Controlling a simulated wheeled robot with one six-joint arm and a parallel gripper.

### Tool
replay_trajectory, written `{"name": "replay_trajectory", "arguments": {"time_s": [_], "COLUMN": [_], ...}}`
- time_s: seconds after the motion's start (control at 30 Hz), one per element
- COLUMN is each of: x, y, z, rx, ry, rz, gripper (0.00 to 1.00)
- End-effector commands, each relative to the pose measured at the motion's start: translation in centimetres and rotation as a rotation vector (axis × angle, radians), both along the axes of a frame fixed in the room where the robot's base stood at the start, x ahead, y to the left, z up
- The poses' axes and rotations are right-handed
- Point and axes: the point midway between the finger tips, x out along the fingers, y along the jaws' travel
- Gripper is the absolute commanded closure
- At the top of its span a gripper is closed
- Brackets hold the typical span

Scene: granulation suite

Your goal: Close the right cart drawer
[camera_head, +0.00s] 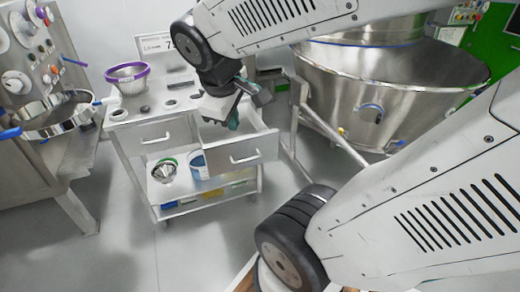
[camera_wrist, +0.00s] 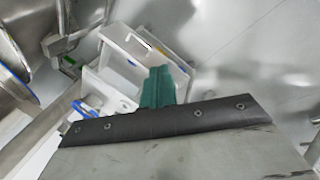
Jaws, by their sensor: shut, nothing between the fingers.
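The right cart drawer (camera_head: 248,154) is pulled out of the white cart (camera_head: 120,122), with a bar handle on its front. The left drawer (camera_head: 150,138) sits flush in the cart. My gripper (camera_head: 234,123) is over the right part of the cart, pointing down near the open drawer's inside, behind its front panel. In the wrist view its teal fingers (camera_wrist: 158,86) are together and empty. A pale box-like part with a handle shows beyond them; I cannot tell for sure which drawer it is. Whether the fingers touch the drawer is unclear.
A purple-rimmed sieve (camera_head: 127,79) stands on the cart top. A blue container (camera_head: 198,165) and a metal funnel (camera_head: 165,171) sit on the lower shelf. A large steel vessel (camera_head: 375,92) on a frame stands close right of the drawer. Floor in front is clear.

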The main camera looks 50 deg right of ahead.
Motion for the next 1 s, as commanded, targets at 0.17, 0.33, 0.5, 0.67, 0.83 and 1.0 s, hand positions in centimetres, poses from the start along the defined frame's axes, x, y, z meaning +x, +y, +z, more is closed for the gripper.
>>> {"name": "replay_trajectory", "arguments": {"time_s": [0.17,0.33,0.5,0.67,0.83,1.0], "x": [5.0,7.7,7.5,5.7,4.2,4.1], "y": [-11.2,-19.5,-24.3,-25.4,-25.1,-25.1], "z": [-2.6,-7.4,-14.8,-20.8,-23.9,-24.8], "rx": [-0.321,-0.489,-0.516,-0.491,-0.478,-0.479], "ry": [0.185,0.413,0.559,0.561,0.52,0.508], "rz": [0.413,0.931,1.489,1.897,2.115,2.158], "gripper": [1.0,1.0,1.0,1.0,1.0,1.0]}}
